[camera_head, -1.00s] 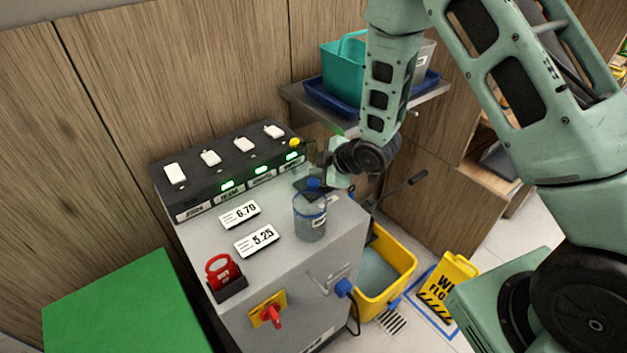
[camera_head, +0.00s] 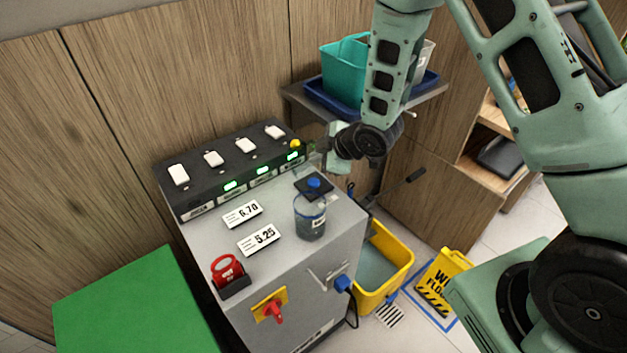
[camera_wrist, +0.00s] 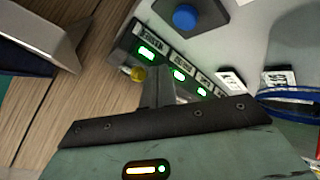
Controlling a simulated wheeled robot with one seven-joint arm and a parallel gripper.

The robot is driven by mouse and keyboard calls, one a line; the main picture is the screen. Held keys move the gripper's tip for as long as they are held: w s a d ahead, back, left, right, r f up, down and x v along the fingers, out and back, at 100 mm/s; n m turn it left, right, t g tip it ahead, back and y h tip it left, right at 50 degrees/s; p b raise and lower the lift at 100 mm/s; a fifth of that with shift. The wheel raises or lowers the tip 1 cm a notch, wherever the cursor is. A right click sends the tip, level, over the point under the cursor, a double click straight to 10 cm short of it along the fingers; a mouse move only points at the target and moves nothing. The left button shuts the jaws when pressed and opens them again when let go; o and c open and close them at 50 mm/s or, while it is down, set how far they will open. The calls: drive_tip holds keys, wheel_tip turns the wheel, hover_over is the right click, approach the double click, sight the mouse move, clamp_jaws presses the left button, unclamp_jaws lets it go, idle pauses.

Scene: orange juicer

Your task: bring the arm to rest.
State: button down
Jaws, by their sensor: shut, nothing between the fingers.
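My arm reaches down from the upper right in the head view. My gripper (camera_head: 318,152) is by the right end of the black switch panel (camera_head: 190,200), above the grey cabinet top. Its fingers are partly hard to make out there. In the wrist view my gripper (camera_wrist: 158,82) is shut and empty, its fingers overlapping the panel's edge in the picture near a yellow knob (camera_wrist: 137,74). I cannot tell whether they touch. Three green lights on the panel are lit.
A blue button (camera_head: 314,183) on a dark plate and a clear blue-rimmed container (camera_head: 310,222) are on the grey cabinet (camera_head: 225,262). A shelf (camera_head: 432,97) with a teal bin (camera_head: 343,65) is behind my arm. A yellow bucket (camera_head: 400,268) stands on the floor.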

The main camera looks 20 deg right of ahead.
idle(0.3)
drive_tip(key=s+a+r+m+g+h, duration=0.2)
drive_tip(key=s+a+r+m+g, duration=0.4)
drive_tip(key=s+r, duration=0.6)
drive_tip(key=s+r+g+h, duration=0.1)
drive_tip(key=s+r, duration=0.1)
drive_tip(key=s, duration=0.8)
drive_tip(key=s+a+r+m+g+h, duration=0.1)
drive_tip(key=s+r, duration=0.2)
drive_tip(key=s, duration=0.7)
drive_tip(key=shift+s, duration=0.3)
drive_tip(key=shift+w+r, duration=0.1)
